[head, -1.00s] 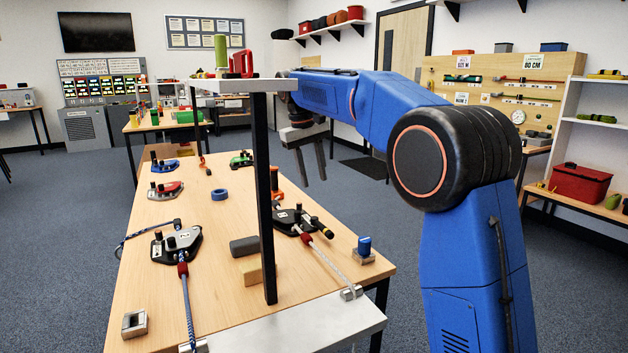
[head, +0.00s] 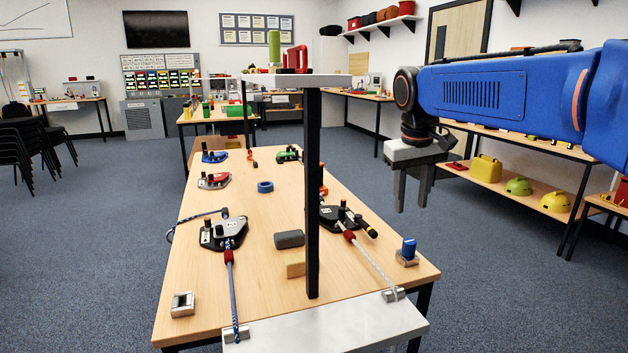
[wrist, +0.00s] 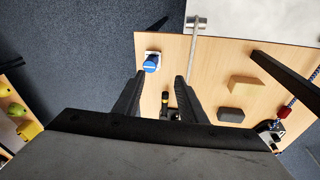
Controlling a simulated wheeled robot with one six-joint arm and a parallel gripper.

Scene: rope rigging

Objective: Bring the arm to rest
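My gripper (head: 413,190) hangs at the right in the head view, fingers pointing down, beside the table's right edge and above its height. Its two fingers are apart with nothing between them. In the wrist view my gripper (wrist: 160,90) also shows spread fingers, with the wooden table (wrist: 205,70) below. My blue arm reaches in from the right edge of the head view.
The table (head: 222,290) carries two rope devices, the left one (head: 223,233) and right one (head: 340,218), a blue-topped peg (head: 408,250), and a black post (head: 313,200) holding a shelf (head: 290,81). Wall benches hold yellow helmets (head: 518,186).

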